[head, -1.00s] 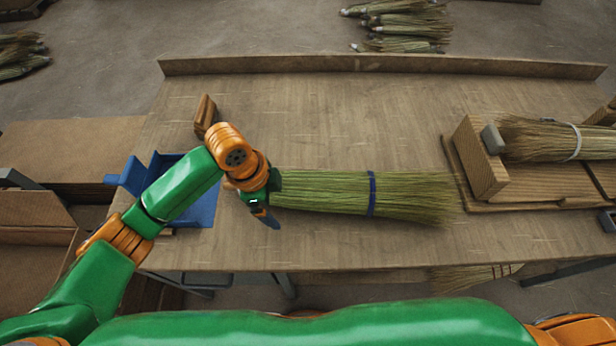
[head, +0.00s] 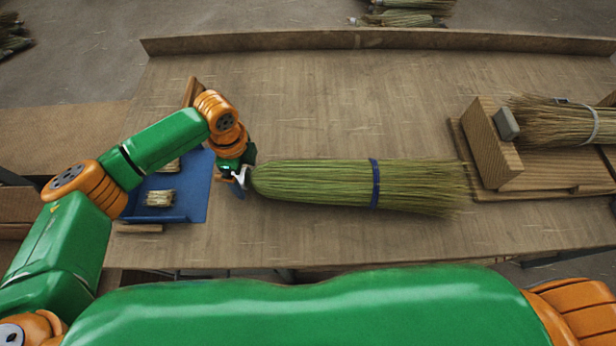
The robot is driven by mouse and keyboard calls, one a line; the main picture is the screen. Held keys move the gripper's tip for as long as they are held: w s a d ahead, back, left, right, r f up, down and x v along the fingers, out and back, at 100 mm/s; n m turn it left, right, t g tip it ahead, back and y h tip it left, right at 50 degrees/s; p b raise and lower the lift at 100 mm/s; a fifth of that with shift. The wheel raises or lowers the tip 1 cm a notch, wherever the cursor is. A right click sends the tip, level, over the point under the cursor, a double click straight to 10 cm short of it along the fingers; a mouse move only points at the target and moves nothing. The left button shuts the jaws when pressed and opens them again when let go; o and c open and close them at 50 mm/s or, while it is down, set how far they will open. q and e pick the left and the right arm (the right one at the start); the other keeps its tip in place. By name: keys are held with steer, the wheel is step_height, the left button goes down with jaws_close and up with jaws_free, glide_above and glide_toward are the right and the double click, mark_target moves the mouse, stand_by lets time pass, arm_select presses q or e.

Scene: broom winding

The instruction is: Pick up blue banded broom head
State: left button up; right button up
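The blue banded broom head (head: 310,186) lies on the workbench, a green-straw bundle with a blue band (head: 375,183) around its middle. Its rounded narrow end points left and its loose bristles fan out to the right. My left gripper (head: 243,174) is at the narrow end, just to its left. Its dark fingers look apart, one toward the far side and one toward the near side. A small white piece shows between the fingers and the straw; I cannot tell what it belongs to. My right gripper is out of view.
A blue tray (head: 195,205) with small straw-coloured blocks sits left, partly under my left arm. A raised board (head: 350,40) edges the bench's far side. The bench middle beyond the broom is clear.

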arm_select(q)
jaws_close()
steer(key=shift+r, duration=0.1)
